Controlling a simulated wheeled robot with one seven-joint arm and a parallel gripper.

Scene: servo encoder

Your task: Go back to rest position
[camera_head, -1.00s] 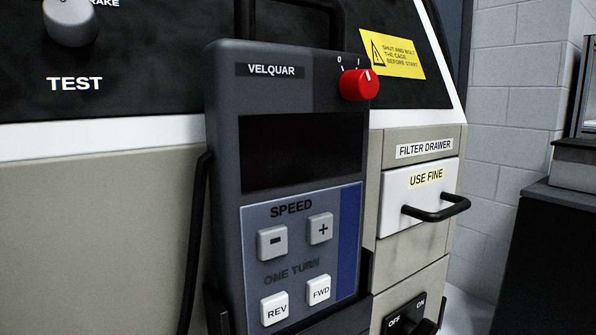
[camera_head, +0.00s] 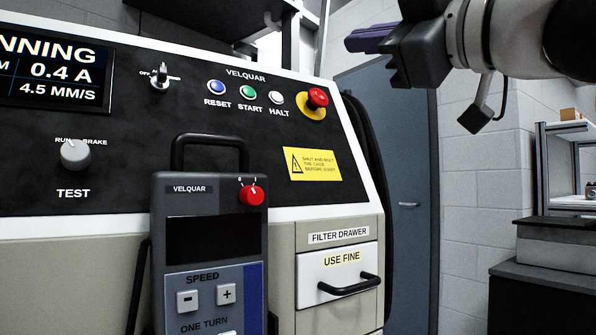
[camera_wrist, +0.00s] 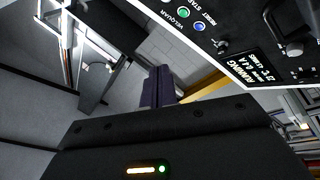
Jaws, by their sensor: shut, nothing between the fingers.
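My gripper (camera_head: 372,38) is at the upper right of the head view, with its dark purple fingers pointing left. It is shut and empty, in the air near the machine's top right. In the wrist view my shut fingers (camera_wrist: 160,86) stand at the middle, and the machine panel (camera_wrist: 258,40) shows rotated at the upper right. No contact with the machine shows in either view.
The hand pendant (camera_head: 205,250) with a red knob (camera_head: 251,195) stands before the machine. The panel carries several buttons and a red stop button (camera_head: 317,98). The filter drawer (camera_head: 338,272) is shut. A blue-grey door (camera_head: 405,170) and a shelf (camera_head: 568,150) are at the right.

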